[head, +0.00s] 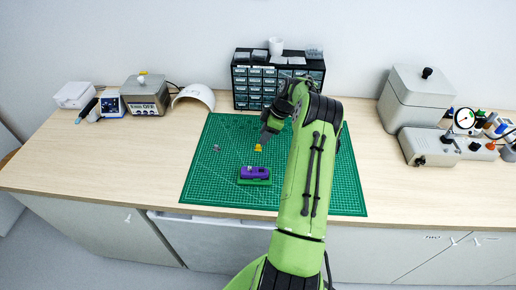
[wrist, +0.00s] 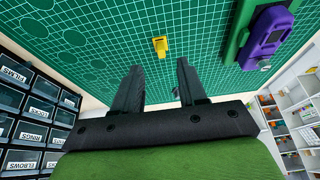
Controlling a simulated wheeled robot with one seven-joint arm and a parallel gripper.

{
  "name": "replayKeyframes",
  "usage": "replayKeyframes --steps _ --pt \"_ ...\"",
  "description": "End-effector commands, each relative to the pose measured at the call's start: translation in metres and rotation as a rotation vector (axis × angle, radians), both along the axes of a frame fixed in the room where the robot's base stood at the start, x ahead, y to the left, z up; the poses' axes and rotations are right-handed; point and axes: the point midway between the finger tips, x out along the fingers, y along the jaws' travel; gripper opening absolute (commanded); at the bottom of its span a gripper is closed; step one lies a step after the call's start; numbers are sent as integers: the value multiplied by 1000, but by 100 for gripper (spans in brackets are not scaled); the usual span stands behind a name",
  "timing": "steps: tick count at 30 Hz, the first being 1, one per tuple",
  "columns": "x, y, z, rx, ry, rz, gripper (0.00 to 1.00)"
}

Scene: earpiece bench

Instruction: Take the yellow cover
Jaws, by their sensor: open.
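The small yellow cover (head: 258,148) lies on the green cutting mat (head: 210,185). In the wrist view the yellow cover (wrist: 160,46) sits a little beyond my gripper's fingertips. My gripper (wrist: 158,68) is open, its two dark fingers apart with nothing between them. The head view does not show the gap between the fingers clearly.
A purple device in a green holder (head: 255,174) lies on the mat in front of the cover. A small grey part (head: 216,148) lies to the left. A black drawer cabinet (head: 252,90) stands behind the mat. Grey machines (head: 415,100) stand at the right. The mat's left side is mostly clear.

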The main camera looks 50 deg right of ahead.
Motion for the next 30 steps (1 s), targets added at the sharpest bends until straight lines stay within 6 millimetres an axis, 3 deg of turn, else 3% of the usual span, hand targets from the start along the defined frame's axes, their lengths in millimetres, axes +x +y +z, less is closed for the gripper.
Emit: replayKeyframes --steps 7,15,24,30 --pt "13 14 -40 4 2 1 42" --pt "15 14 -46 0 0 0 42" --pt "15 14 -46 0 0 -1 0" --pt "15 14 -46 1 1 -1 0"
